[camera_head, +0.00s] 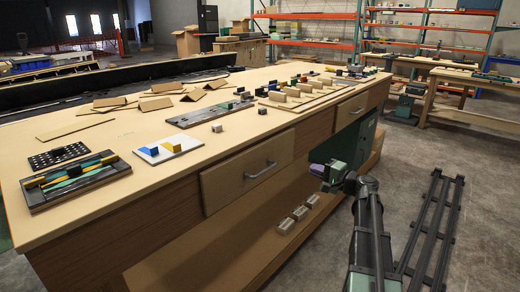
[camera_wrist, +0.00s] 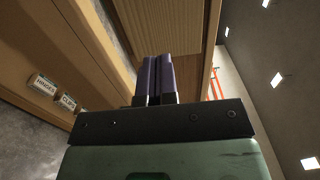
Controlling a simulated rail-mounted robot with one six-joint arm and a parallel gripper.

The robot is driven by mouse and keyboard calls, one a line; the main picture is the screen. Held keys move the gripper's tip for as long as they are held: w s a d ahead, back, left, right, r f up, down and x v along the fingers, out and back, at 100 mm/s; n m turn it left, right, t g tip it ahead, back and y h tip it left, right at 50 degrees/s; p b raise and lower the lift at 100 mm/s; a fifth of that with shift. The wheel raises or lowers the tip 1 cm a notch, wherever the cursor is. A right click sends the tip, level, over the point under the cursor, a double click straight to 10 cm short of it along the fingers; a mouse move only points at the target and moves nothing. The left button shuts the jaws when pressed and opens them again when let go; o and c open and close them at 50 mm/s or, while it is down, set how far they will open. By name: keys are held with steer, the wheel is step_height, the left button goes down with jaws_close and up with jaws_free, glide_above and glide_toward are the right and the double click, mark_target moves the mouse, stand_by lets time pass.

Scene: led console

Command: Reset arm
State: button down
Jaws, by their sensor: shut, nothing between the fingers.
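My arm (camera_head: 372,230) rises at the lower right in the head view. My gripper (camera_head: 318,171) is beside the front of the wooden workbench (camera_head: 110,230), below the tabletop edge and to the right of the drawer handle. In the wrist view the two purple fingers of my gripper (camera_wrist: 156,78) lie side by side, touching along their length, with nothing between them. The gripper is shut and empty. It is clear of the objects on the tabletop.
Labelled small boxes (camera_head: 298,214) stand on the bench's lower shelf; two show in the wrist view, marked HINGES (camera_wrist: 44,85) and CLIPS (camera_wrist: 68,102). A drawer with a handle (camera_head: 262,170) is in the bench front. Dark rails (camera_head: 436,225) lie on the floor at right.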

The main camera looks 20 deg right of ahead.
steer(key=s+a+f+n+g+h, duration=0.4)
steer(key=s+a+f+n+g, duration=0.3)
steer(key=s+a+f+g, duration=0.7)
steer(key=s+a+f+n+g+h, duration=0.25)
steer(key=s+a+n+h, duration=0.4)
steer(key=a, duration=0.65)
step_height(320, 180, up, 25)
steer(key=a+m+y+p, duration=0.1)
steer(key=p, duration=2.4)
steer(key=shift+s+a+t+p, duration=0.25)
steer(key=shift+t+p, duration=0.1)
steer(key=shift+t, duration=0.1)
